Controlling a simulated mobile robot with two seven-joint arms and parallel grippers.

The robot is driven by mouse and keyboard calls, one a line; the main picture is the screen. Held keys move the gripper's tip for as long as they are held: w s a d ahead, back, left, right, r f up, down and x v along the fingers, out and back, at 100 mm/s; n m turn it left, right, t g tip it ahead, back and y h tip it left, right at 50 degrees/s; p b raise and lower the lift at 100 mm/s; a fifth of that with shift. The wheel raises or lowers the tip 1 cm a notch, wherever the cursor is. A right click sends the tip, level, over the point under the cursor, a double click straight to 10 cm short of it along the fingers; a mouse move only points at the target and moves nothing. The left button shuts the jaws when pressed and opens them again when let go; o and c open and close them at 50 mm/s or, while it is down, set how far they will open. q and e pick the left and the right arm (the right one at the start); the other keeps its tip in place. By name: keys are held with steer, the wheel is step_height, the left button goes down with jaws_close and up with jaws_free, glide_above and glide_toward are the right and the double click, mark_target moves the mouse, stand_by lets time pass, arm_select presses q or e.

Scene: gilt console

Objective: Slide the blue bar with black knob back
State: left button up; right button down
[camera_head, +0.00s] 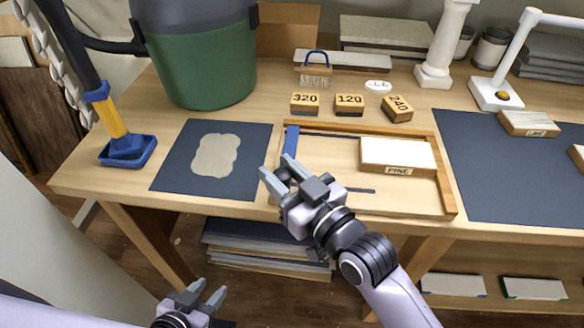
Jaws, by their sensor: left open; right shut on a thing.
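The blue bar (291,141) lies at the left side of a wooden frame (446,178) on the bench, running front to back. Its near end is hidden behind my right gripper. I cannot make out the black knob; the gripper covers that area. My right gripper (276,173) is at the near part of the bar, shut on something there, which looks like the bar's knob. My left gripper (206,291) is open and empty, low in front of the bench and well apart from the bar.
A board marked PINE (397,155) lies inside the frame. Dark mats (257,150) flank the frame. Blocks marked 320 (305,104), 120 (350,105) and 240 (397,108) and a brush (315,76) stand behind. A green bin (205,70) stands back left.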

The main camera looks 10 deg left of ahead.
steer(key=shift+a+r, duration=0.1)
steer(key=shift+a, duration=0.1)
steer(key=c, duration=0.8)
jaws_free()
steer(key=shift+a, duration=0.1)
steer(key=shift+s+d, duration=0.35)
steer(key=shift+d, duration=0.1)
steer(key=shift+v, duration=3.1)
